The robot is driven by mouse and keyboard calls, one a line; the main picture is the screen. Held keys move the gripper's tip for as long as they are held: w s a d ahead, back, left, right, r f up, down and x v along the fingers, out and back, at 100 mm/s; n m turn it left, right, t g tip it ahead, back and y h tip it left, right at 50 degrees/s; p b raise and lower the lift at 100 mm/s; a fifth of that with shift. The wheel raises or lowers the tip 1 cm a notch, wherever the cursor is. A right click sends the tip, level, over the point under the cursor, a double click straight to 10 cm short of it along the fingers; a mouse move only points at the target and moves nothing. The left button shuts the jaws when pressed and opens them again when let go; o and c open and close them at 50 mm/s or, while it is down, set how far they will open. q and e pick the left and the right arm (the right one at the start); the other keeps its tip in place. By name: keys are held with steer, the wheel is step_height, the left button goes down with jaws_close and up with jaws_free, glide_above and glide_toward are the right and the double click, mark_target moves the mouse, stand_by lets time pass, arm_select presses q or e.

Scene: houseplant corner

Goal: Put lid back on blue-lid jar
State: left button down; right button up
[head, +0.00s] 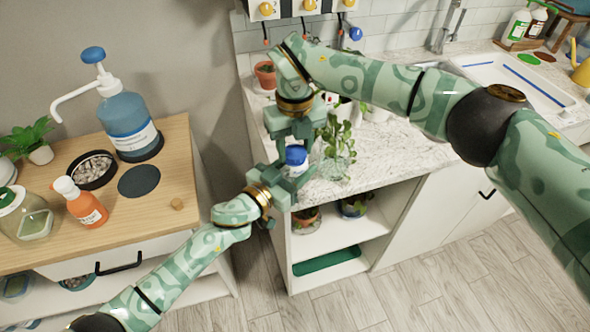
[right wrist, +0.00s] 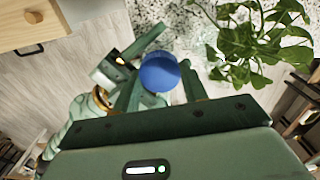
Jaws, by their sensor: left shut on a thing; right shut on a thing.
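The blue lid (head: 296,154) is directly above the jar (head: 298,170), in front of the counter edge. The right wrist view shows the round blue lid (right wrist: 160,72) from above, between the fingers of my right gripper. My right gripper (head: 296,142) points down and is shut on the lid. My left gripper (head: 290,182) reaches in from the lower left and is shut on the jar, low on its body. It also shows in the right wrist view (right wrist: 130,62). The lid hides the jar's mouth, and I cannot tell whether the lid is seated.
A leafy plant in a glass pot (head: 337,150) stands close right of the jar on the marble counter (head: 400,155). A wooden cabinet (head: 170,215) at left holds a pump bottle (head: 126,120) and an orange bottle (head: 84,207). Open floor lies between cabinet and counter.

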steer(key=o, duration=1.1)
steer(key=shift+o, duration=0.2)
step_height(320, 180, up, 12)
steer(key=shift+w, duration=0.1)
arm_select(q)
steer(key=c, duration=0.6)
jaws_free()
steer(key=shift+o, duration=0.2)
steer(key=shift+s+a, duration=0.1)
steer(key=shift+s+a, duration=0.2)
steer(key=p+v, duration=0.3)
steer(key=v, duration=1.2)
steer(key=shift+s+a, duration=0.2)
arm_select(e)
steer(key=r, duration=0.3)
steer(key=shift+s+r, duration=0.25)
steer(key=shift+r, duration=0.1)
